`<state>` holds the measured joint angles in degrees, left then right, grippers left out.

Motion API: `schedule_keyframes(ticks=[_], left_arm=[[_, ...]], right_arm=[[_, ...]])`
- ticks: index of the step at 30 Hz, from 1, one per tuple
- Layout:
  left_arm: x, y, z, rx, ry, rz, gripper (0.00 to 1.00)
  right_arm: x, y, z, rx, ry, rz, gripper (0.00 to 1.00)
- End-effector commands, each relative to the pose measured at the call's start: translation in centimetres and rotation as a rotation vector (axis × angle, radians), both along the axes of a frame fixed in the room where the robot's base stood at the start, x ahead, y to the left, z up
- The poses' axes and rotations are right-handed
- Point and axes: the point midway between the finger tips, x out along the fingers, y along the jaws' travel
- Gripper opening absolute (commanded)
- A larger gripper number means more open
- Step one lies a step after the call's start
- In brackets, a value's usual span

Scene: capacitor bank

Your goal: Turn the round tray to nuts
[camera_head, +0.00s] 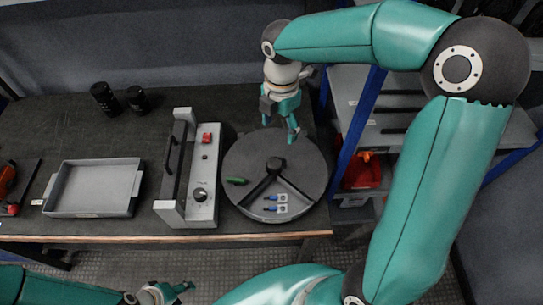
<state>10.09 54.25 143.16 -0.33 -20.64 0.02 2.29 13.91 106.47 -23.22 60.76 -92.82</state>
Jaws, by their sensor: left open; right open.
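The round tray (308,177) is dark grey and sits at the right end of the workbench. My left gripper (178,290) is open and empty, low at the bottom of the picture in front of the bench. I cannot make out any nuts.
A control box (204,190) with a handle, a red button and a knob stands just left of the tray. Further left are a grey bin (96,188) and black cylinders (104,98). A blue-framed shelf (362,120) with a red item (362,172) is close on the right.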

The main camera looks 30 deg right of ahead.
Motion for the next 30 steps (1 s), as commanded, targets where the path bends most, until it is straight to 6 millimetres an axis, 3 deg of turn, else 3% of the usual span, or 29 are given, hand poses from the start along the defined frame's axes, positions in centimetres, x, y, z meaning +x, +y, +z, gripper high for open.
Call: schedule_keyframes(ticks=[18, 24, 30], left_arm=[[0.0, 0.0, 0.3, 0.0, 0.0, 0.001, 0.49], [0.0, 0.0, 0.2, 0.0, 0.0, 0.001, 0.49], [0.0, 0.0, 0.2, 0.0, 0.0, 0.001, 0.49]], right_arm=[[0.5, 1.0, -12.5, 0.002, 0.008, 0.023, 0.71], [0.6, 1.0, -14.8, 0.001, 0.003, 0.024, 0.71], [0.7, 1.0, -15.6, 0.003, 0.002, 0.024, 0.71]])
